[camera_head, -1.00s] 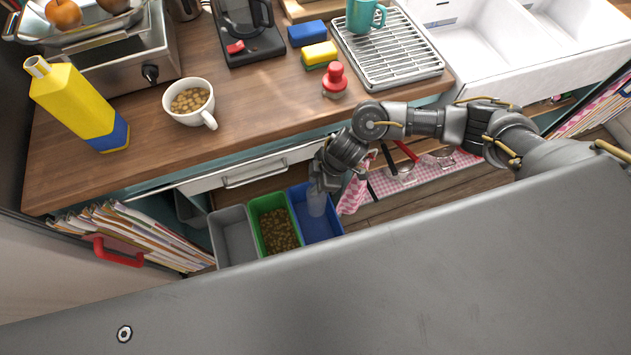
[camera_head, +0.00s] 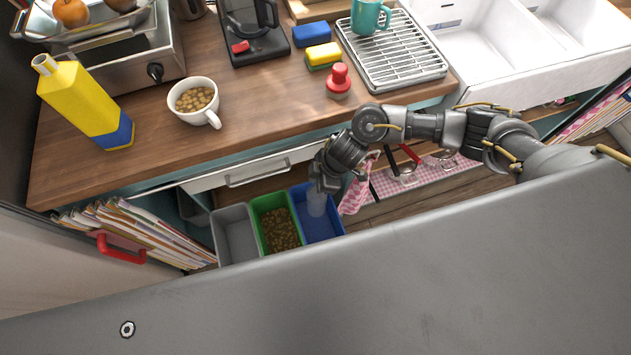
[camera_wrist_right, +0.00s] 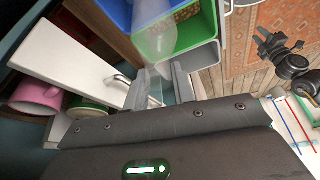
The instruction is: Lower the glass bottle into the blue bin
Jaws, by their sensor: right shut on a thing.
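The glass bottle (camera_head: 316,204) is pale and see-through. It hangs below my right gripper (camera_head: 322,182), which is shut on it, over the blue bin (camera_head: 328,228). In the right wrist view the bottle (camera_wrist_right: 155,32) reaches away from the fingers (camera_wrist_right: 161,78), with the blue bin (camera_wrist_right: 116,13) and green bin behind it. I cannot tell whether the bottle touches the bin's floor or wall. A small dark gripper, probably my left (camera_wrist_right: 268,45), shows at the right of the wrist view; its jaws are unclear.
A green bin (camera_head: 264,206) holding brown bits and a grey bin (camera_head: 235,236) stand left of the blue bin. A drawer front with a handle (camera_head: 257,173) and the wooden counter edge lie behind. A checked cloth (camera_head: 355,196) hangs close on the right.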

